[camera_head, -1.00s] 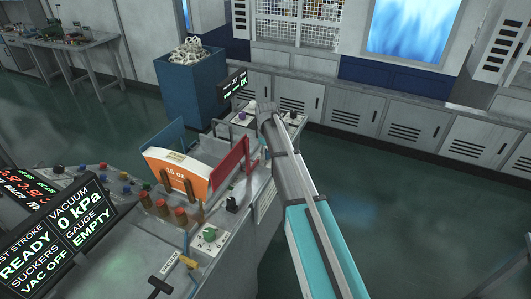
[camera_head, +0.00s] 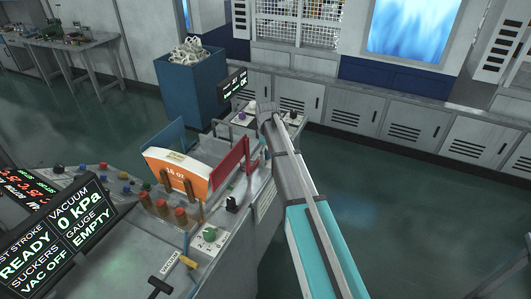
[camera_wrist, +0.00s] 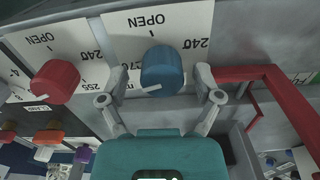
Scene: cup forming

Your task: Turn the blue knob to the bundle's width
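The blue knob (camera_wrist: 162,66) sits on a white dial plate marked OPEN, with numbers including 240, in the wrist view. Its white pointer (camera_wrist: 152,88) sticks out at its lower left; the exact setting is unclear. My gripper (camera_wrist: 160,78) has its two fingers apart, one on each side of the knob, with gaps between them and it. The bundle (camera_head: 177,174), orange and white and marked 16 oz, stands between a blue plate (camera_head: 168,135) and a red plate (camera_head: 230,168) in the head view. There my arm reaches the panel's far end and hides the blue knob.
A red knob (camera_wrist: 55,82) on a similar dial sits left of the blue one. A red bracket (camera_wrist: 285,100) runs close to the right finger. Orange and purple knobs (camera_wrist: 48,137) lie lower left. A readout screen (camera_head: 55,235) shows READY and 0 kPa.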

